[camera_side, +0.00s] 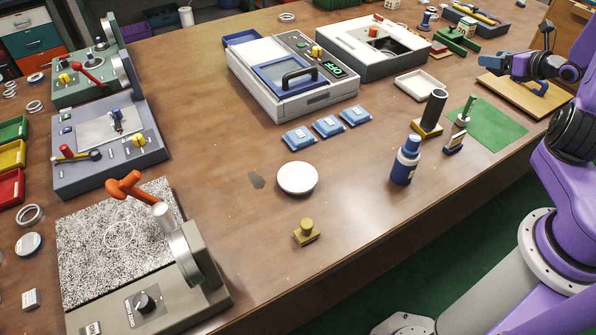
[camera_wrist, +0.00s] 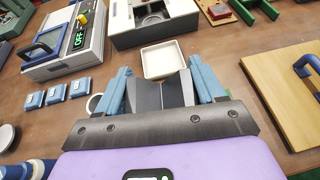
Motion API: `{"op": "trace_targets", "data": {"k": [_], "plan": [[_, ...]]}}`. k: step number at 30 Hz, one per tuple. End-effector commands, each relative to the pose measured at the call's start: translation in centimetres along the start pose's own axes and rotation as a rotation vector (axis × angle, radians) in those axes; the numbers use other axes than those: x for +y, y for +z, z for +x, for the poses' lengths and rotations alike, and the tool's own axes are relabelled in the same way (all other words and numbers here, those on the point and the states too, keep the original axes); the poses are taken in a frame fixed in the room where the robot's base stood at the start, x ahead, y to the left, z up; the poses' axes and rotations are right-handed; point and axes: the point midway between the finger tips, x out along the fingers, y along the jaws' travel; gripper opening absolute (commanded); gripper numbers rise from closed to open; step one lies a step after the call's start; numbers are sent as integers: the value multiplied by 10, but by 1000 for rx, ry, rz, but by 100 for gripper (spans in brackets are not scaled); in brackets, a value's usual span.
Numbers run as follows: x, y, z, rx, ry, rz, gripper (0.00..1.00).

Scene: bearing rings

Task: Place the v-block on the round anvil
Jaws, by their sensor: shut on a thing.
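The v-block is a dark grey block with sloped faces (camera_wrist: 147,97) between my blue fingers in the wrist view. My gripper (camera_wrist: 160,78) is shut on it. In the side view my gripper (camera_side: 499,66) is at the far right, above the wooden board, and the block is too small to make out there. A round grey disc (camera_side: 97,62) on the green bench device at the back left looks like the round anvil. A loose white round plate (camera_side: 297,179) also lies mid-table, so I cannot be sure which is the anvil. My gripper is far from both.
A white tray (camera_side: 415,85), a dark cylinder on a yellow base (camera_side: 433,108) and a blue bottle (camera_side: 405,160) stand left of my gripper. Several blue pads (camera_side: 328,126) and a marking machine (camera_side: 290,77) lie beyond. A grey device (camera_side: 108,147) stands by the green one.

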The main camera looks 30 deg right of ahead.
Motion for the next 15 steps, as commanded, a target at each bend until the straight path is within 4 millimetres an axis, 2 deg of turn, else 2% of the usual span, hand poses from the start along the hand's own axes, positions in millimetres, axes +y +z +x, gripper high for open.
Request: {"op": "trace_targets", "data": {"k": [2,8,11,15], "plan": [[0,9,-3,-5,-2,-6,6],[35,11,10,0,72,-34,6],[56,13,16,1,117,-54,6],[96,16,25,3,198,-91,6]]}}
